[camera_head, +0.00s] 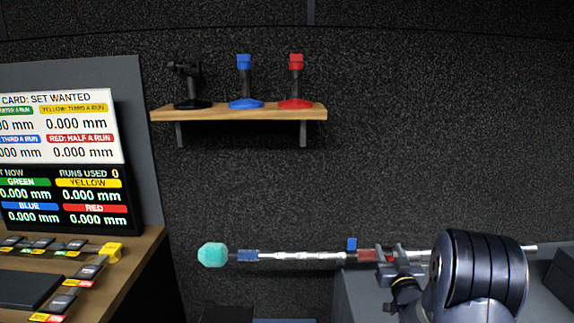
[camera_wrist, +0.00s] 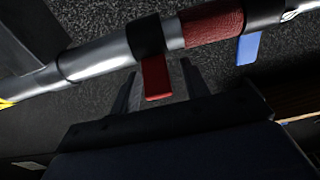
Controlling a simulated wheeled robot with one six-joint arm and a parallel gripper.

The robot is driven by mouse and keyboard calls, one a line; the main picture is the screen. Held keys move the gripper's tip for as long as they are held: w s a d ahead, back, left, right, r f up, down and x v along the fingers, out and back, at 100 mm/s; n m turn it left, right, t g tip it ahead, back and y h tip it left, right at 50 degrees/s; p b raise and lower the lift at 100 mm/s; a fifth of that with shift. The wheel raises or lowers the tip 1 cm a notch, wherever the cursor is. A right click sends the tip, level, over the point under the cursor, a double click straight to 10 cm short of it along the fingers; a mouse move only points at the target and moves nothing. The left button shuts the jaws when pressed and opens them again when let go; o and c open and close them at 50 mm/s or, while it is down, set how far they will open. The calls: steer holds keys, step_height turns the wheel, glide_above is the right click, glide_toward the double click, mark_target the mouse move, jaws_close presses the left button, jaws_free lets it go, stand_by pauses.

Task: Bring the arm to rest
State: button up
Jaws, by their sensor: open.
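My gripper (camera_head: 390,262) is at the lower right in the head view, close to a long metal pole (camera_head: 300,255). In the wrist view its two fingers (camera_wrist: 158,72) are apart. A red tab (camera_wrist: 157,80) hanging from a black collar on the pole shows between the fingertips. I cannot tell whether the fingers touch the tab. The pole also has a red sleeve (camera_wrist: 212,28) and a blue tab (camera_wrist: 248,48). Its far left end carries a teal tip (camera_head: 213,255) and a blue sleeve (camera_head: 248,255).
A wooden shelf (camera_head: 240,114) holds a black stand (camera_head: 190,85), a blue stand (camera_head: 245,85) and a red stand (camera_head: 295,85). At left are a display panel (camera_head: 65,165) and a desk (camera_head: 135,262) with several sliders. A grey surface (camera_head: 350,290) lies below the pole.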

steer(key=shift+w+r+g+p, duration=0.15)
steer(key=shift+r+g+p, duration=0.4)
steer(key=shift+p, duration=2.35)
